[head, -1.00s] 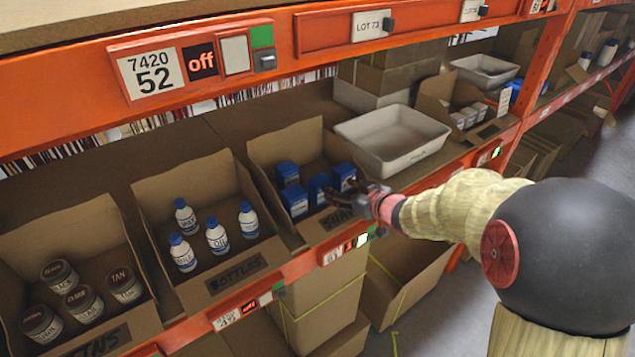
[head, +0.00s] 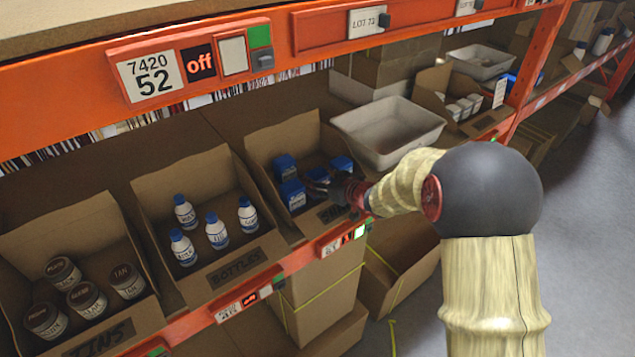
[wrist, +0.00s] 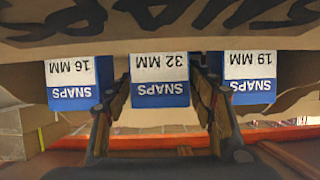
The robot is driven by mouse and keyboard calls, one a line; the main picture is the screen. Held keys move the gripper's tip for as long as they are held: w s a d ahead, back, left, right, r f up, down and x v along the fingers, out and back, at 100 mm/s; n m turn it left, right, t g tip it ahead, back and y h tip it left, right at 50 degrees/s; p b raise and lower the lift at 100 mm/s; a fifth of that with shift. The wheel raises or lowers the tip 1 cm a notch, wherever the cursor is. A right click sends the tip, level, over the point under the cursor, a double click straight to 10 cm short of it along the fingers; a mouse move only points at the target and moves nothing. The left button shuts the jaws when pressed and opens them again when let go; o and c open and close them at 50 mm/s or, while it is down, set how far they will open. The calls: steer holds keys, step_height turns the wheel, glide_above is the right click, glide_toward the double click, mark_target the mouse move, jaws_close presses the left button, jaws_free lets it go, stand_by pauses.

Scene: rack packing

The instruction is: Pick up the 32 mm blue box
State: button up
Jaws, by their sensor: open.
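The 32 mm blue box (wrist: 160,82), with a white label reading SNAPS, is in the middle of the wrist view, which shows it upside down. A 16 mm box (wrist: 73,84) and a 19 mm box (wrist: 250,78) stand on either side of it. My gripper (wrist: 163,80) is open, with one finger on each side of the 32 mm box. Contact cannot be told. In the head view my gripper (head: 328,186) reaches over the front of the cardboard snaps bin (head: 262,140), and the middle blue box (head: 317,175) is partly hidden by it.
A bottles bin (head: 165,185) and a tins bin (head: 90,215) stand left of the snaps bin. A grey tray (head: 385,135) is to its right. An orange shelf beam (head: 300,262) runs along the front, and another beam (head: 80,110) runs above.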

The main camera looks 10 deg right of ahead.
steer(key=shift+c, duration=0.3)
steer(key=shift+r, duration=0.1)
steer(key=c, duration=1)
